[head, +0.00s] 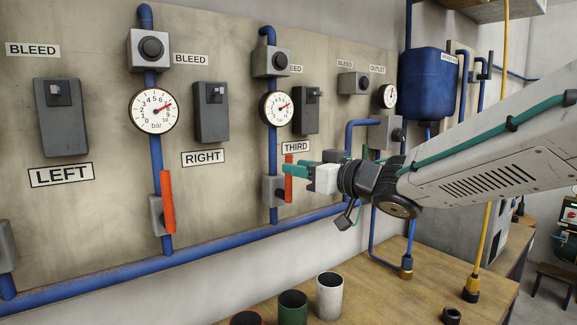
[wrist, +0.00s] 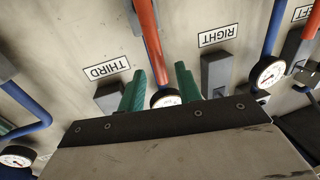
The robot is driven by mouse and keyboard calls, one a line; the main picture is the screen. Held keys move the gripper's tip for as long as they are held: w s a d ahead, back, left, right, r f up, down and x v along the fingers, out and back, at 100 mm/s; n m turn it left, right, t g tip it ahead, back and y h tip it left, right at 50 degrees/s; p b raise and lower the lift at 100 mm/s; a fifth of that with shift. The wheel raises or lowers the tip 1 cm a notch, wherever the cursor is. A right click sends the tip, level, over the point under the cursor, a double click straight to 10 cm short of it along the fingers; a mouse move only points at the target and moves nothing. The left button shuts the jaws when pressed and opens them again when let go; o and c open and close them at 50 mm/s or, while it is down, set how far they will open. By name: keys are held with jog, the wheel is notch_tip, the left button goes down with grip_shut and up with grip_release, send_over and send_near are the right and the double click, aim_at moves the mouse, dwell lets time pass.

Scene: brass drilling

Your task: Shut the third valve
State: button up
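A red valve handle (head: 288,178) stands upright, parallel to the blue pipe (head: 273,150) behind it, near the THIRD label (head: 297,147). Its grey valve body (head: 270,192) is on that pipe. In the wrist view, which is upside down, the red handle (wrist: 150,45) lies between the THIRD label (wrist: 106,69) and the RIGHT label (wrist: 218,36). My gripper (head: 294,165) is open, with green fingers close to the handle. In the wrist view the gripper (wrist: 160,70) has one finger on each side of the handle's picture. I cannot tell whether they touch it.
Another red handle (head: 167,202) stands upright on the pipe to the left. Gauges (head: 276,108) and grey boxes (head: 306,110) stick out of the wall panel. A blue tank (head: 424,84) hangs at right. Several cups (head: 329,296) stand on the wooden bench (head: 425,290) below.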

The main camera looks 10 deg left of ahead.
jog(key=shift+x, duration=1.95)
grip_shut()
